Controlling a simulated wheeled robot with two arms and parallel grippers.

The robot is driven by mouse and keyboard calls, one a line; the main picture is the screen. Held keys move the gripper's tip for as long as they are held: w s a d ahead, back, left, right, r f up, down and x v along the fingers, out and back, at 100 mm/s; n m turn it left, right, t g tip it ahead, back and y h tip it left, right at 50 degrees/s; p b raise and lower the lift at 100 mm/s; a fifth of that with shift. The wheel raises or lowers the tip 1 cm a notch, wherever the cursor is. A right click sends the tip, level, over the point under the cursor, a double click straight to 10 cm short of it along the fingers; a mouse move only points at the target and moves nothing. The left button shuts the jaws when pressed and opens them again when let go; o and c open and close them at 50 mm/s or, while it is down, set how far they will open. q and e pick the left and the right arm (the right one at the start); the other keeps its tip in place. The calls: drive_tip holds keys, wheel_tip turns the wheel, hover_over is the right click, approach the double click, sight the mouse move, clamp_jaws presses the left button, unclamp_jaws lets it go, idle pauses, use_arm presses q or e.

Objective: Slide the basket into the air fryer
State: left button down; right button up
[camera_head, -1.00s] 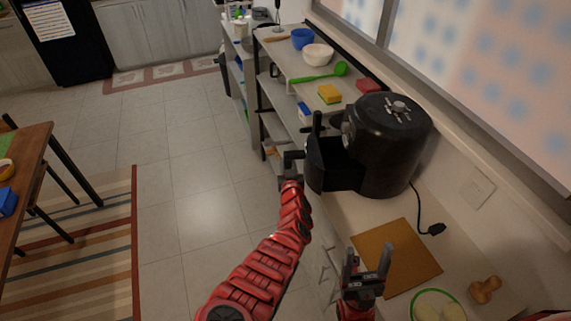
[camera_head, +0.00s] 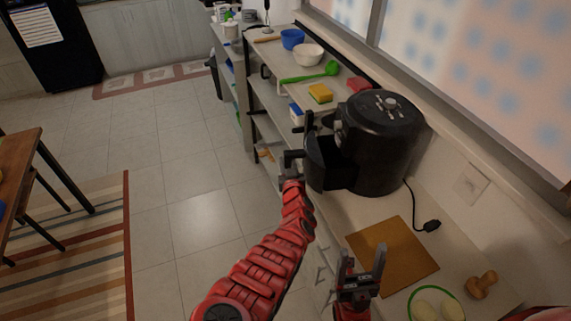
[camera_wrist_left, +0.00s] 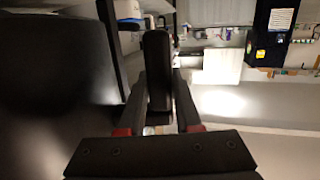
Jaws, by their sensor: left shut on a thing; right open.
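The black air fryer (camera_head: 388,140) stands on the counter with a dial on its top. Its black basket (camera_head: 316,166) sticks partly out of the front, on the side facing the aisle. My left gripper (camera_head: 292,158) is at the front of the basket and is shut on its handle. In the left wrist view the dark handle (camera_wrist_left: 157,62) stands between the fingers of my left gripper (camera_wrist_left: 159,100), and a dark surface fills the left side. My right gripper (camera_head: 362,262) is open and empty, over the counter edge near the brown board.
A green-rimmed plate (camera_head: 437,303), a wooden item (camera_head: 481,285) and the fryer's plug (camera_head: 431,226) are close by. Behind the fryer are a sponge (camera_head: 320,93), a green spoon (camera_head: 318,73) and bowls.

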sight(310, 160)
use_arm(q)
drive_tip(key=shift+w+d+b, duration=0.1)
drive_tip(key=shift+d+b, duration=0.9)
drive_tip(key=shift+d, duration=0.3)
drive_tip(key=shift+w+d+b, duration=0.1)
drive_tip(key=shift+d+b, duration=1.35)
drive_tip(key=shift+b, duration=0.6)
drive_tip(key=shift+w+d+r+b, duration=0.1)
drive_tip(key=shift+d+b, duration=0.9)
drive_tip(key=shift+b, duration=0.9)
drive_tip(key=shift+d+b, duration=1.75)
drive_tip(key=shift+b, duration=2.75)
